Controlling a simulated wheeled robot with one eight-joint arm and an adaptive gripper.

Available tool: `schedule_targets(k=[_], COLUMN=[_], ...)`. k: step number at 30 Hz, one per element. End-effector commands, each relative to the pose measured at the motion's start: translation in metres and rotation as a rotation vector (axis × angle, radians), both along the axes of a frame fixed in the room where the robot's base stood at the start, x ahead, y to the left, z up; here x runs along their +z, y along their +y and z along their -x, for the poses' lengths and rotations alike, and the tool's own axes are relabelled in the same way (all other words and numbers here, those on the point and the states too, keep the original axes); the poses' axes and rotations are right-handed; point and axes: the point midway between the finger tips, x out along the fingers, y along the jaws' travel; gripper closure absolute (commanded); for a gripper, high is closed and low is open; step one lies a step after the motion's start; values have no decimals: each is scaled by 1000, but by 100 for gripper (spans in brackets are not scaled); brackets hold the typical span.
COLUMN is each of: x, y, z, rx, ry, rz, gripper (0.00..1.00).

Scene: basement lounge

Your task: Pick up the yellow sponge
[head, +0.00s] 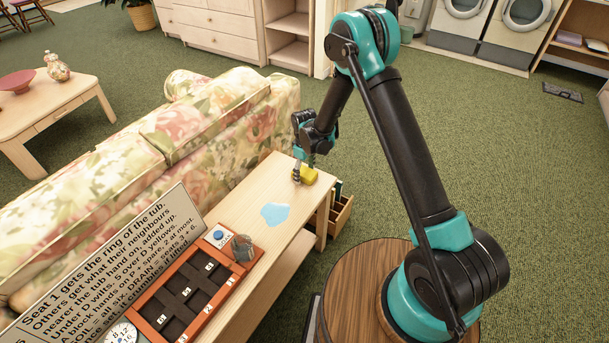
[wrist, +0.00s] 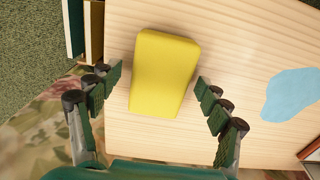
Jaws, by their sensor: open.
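The yellow sponge (head: 309,176) lies on the far end of the narrow wooden table behind the sofa. In the wrist view the sponge (wrist: 164,72) is a rounded yellow block lying flat on the pale wood. My gripper (wrist: 158,85) is open, with one finger on each side of the sponge's near part. A small gap shows on the left and on the right, so the fingers look apart from it. In the head view my gripper (head: 303,176) is right at the sponge and partly covers it.
A light blue flat patch (head: 275,214) lies on the wooden table (head: 243,213). A red-brown tray with dark compartments (head: 155,317) and a text sign (head: 110,265) stand nearer. The floral sofa (head: 165,140) runs along the left.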

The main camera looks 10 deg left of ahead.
Motion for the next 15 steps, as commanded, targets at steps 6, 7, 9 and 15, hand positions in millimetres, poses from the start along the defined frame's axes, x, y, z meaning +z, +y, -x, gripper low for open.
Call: schedule_targets(k=[6,7,9,15], x=[0,0,0,0], y=[0,0,0,0], z=[0,0,0,0], rx=[0,0,0,0], ry=[0,0,0,0], rz=[0,0,0,0], gripper=[30,34,42,62])
